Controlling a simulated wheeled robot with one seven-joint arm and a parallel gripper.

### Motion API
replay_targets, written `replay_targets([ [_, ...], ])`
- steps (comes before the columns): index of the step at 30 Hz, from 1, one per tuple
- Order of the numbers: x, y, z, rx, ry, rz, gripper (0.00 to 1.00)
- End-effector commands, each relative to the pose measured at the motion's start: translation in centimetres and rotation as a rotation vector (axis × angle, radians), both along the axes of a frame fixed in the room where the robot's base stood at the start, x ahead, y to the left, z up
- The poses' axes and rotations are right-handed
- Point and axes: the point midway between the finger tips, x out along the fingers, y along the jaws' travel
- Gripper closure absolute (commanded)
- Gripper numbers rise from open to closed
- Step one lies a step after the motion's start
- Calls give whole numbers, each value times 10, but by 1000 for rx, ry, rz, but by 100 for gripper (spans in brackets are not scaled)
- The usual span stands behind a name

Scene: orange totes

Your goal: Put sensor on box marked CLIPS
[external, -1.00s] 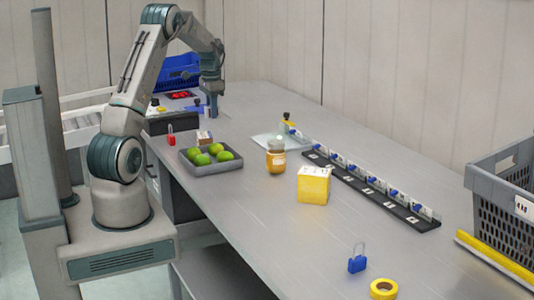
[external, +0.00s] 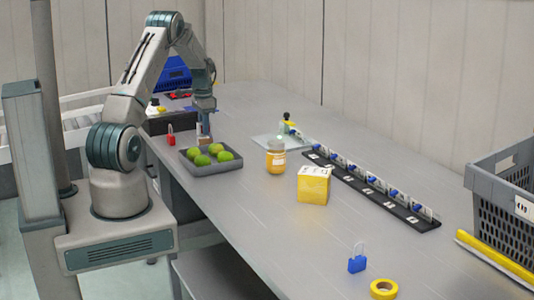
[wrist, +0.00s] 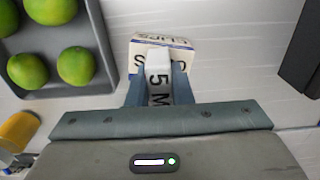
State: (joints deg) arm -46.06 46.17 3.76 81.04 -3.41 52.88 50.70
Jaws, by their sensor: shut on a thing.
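The box marked CLIPS (wrist: 176,43) is a small pale carton with dark lettering. In the external view the box (external: 203,140) stands on the table just behind the fruit tray. My gripper (external: 205,120) points down right above it. In the wrist view my gripper (wrist: 158,90) is shut on a small white block with dark letters, which I take as the sensor (wrist: 158,72). The sensor is over the box and covers part of its lettering. I cannot tell whether it touches the box. In the external view the sensor is too small to make out.
A grey tray (external: 216,172) of green fruit sits close in front of the box, and its edge (wrist: 106,60) is left in the wrist view. A red padlock (external: 171,136) stands left. A jar (external: 276,158) and yellow box (external: 313,186) stand to the right.

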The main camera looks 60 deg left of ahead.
Motion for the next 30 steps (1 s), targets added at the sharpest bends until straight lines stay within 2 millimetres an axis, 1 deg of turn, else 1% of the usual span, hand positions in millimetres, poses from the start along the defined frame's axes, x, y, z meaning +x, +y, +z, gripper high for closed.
replay_targets([
  [2, 0, 0, -4, 0, 0, 0, 100],
  [3, 0, 0, -4, 0, 0, 0, 78],
  [5, 0, 0, -3, 0, 0, 0, 61],
  [6, 0, 0, -3, 0, 0, 0, 59],
  [14, 0, 0, -2, 0, 0, 0, 59],
  [18, 1, 1, 7, 3, -2, 0, 59],
  [20, 1, 1, 15, 3, -2, 0, 59],
  [30, 1, 1, 88, 4, -3, 0, 59],
])
